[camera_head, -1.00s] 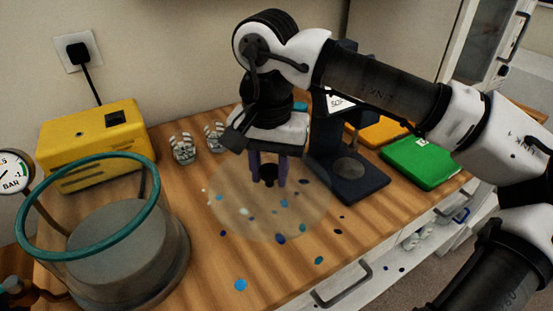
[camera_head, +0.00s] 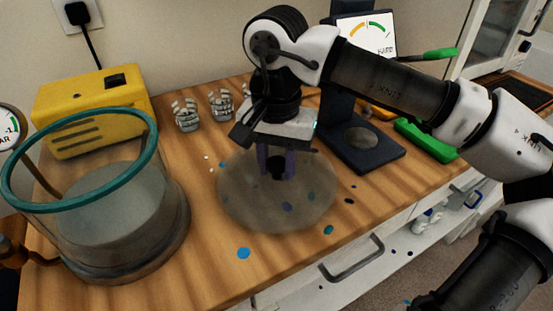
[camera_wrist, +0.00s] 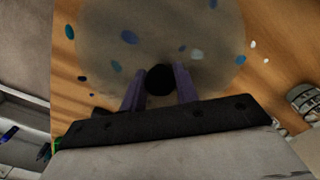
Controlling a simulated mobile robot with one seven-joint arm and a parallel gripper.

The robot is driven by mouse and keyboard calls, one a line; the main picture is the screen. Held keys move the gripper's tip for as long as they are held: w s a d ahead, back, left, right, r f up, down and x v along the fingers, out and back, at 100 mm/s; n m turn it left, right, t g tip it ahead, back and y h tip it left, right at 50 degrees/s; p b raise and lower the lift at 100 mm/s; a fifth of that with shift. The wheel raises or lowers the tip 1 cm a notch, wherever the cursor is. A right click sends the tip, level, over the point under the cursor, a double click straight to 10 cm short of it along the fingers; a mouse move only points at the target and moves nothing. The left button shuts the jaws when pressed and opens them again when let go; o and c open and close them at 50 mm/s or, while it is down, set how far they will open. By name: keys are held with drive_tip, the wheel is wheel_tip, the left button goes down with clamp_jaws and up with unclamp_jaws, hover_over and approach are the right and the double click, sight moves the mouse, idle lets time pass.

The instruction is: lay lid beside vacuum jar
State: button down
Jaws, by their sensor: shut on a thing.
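The lid is a round, see-through disc (camera_head: 250,205) with a dark knob (camera_wrist: 160,79) at its middle. My gripper (camera_head: 277,168) is shut on the knob from above, and the lid is at or very near the wooden worktop; I cannot tell whether it touches. In the wrist view the two purple fingers sit on either side of the knob, with blue spots showing through the disc. The vacuum jar (camera_head: 100,215), clear with a teal rim (camera_head: 150,150), stands to the left of the lid with its top open. The lid is apart from it.
A yellow pump box (camera_head: 90,110) stands behind the jar. Small ribbed clear items (camera_head: 187,117) stand behind the lid. A dark stand with a dial (camera_head: 362,140) and a green item (camera_head: 425,140) are at the right. Blue resin spots (camera_head: 243,253) dot the worktop near its front edge.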

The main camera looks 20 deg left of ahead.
sight(277, 162)
drive_tip(key=shift+f+b, duration=0.4)
drive_tip(key=shift+f, duration=0.05)
idle(0.3)
drive_tip(key=c, duration=1)
unclamp_jaws()
wheel_tip(277, 162, up, 8)
drive_tip(key=p, duration=0.6)
